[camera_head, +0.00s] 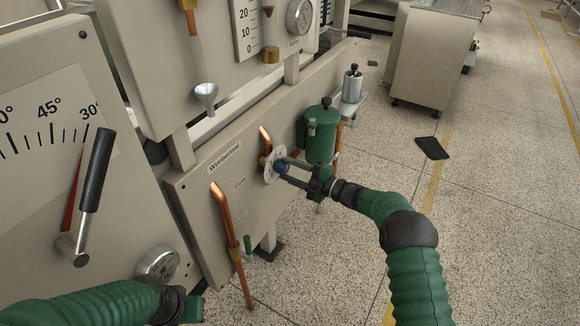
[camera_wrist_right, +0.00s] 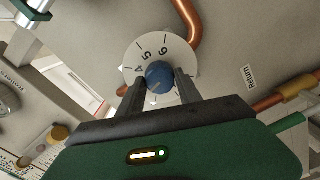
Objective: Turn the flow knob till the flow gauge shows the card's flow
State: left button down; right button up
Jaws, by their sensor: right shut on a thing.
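The flow knob (camera_wrist_right: 160,76) is blue and sits on a white numbered dial (camera_wrist_right: 143,50) on the lower panel. The digits 4, 5 and 6 show on the dial. My right gripper (camera_head: 285,172) is shut on the knob, a finger on each side of it in the right wrist view (camera_wrist_right: 162,88). A scale marked 0, 10, 20 (camera_head: 249,28), perhaps the flow gauge, stands on the upper panel. A round gauge (camera_head: 300,16) is beside it. I cannot make out a card. My left arm shows at the lower left; its fingertips are not visible.
Copper pipes (camera_head: 228,225) stand out from the lower panel. A green canister (camera_head: 320,135) and a silver one (camera_head: 352,86) are near the knob. A black-handled lever (camera_head: 97,170) is on the left panel.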

jog(key=m+p, duration=0.1)
jog(key=m, duration=0.2)
jog(key=shift+w+d+m, duration=0.1)
jog(key=shift+d+m, duration=0.05)
jog(key=shift+m, duration=0.25)
jog(key=shift+m+p, duration=0.35)
jog(key=shift+m, duration=0.25)
jog(key=shift+f, duration=0.15)
jog(key=o, duration=1.4)
jog(key=shift+f, duration=0.15)
jog(key=shift+c, duration=0.2)
jog(key=shift+r, duration=0.2)
